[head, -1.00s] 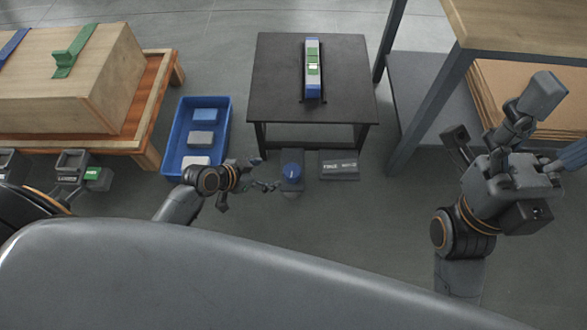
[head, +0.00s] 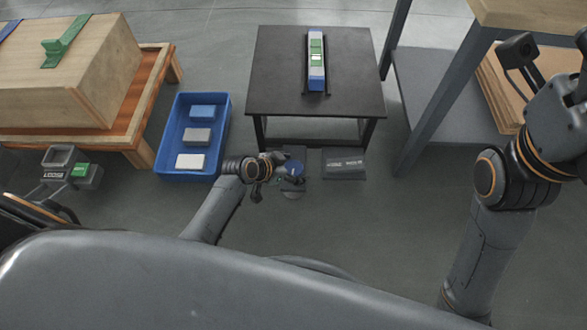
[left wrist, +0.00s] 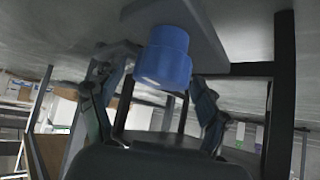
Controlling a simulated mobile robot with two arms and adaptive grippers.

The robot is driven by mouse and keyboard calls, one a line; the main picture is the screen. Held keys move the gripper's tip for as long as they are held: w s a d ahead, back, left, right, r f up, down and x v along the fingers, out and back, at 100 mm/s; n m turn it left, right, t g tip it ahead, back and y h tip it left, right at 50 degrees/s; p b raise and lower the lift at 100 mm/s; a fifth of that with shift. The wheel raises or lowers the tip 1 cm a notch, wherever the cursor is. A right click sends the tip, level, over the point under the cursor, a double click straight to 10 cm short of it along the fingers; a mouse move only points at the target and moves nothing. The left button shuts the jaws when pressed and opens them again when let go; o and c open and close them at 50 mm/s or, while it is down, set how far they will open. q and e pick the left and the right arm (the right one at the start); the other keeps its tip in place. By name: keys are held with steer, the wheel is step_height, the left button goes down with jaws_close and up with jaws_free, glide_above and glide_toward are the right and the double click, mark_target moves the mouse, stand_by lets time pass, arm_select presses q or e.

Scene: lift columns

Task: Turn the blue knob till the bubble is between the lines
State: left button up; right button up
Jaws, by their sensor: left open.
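The blue knob (head: 294,166) sits low in front of the black table (head: 275,95), partly covered by my left gripper (head: 287,177) in the head view. In the left wrist view the blue knob (left wrist: 165,57) is large, between the spread fingers of my open left gripper (left wrist: 160,78); I cannot tell whether they touch it. My right gripper (head: 548,60) is at the upper right, partly cut off.
A blue bin (head: 165,165) with several blocks stands left of my left gripper. A wooden box (head: 85,85) rests on a low stand at the left. A dark labelled plate (head: 344,164) lies right of the knob. A metal-framed bench (head: 450,95) stands at the right.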

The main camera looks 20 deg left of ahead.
arm_select(q)
steer(key=c, duration=1.2)
steer(key=shift+o, duration=0.2)
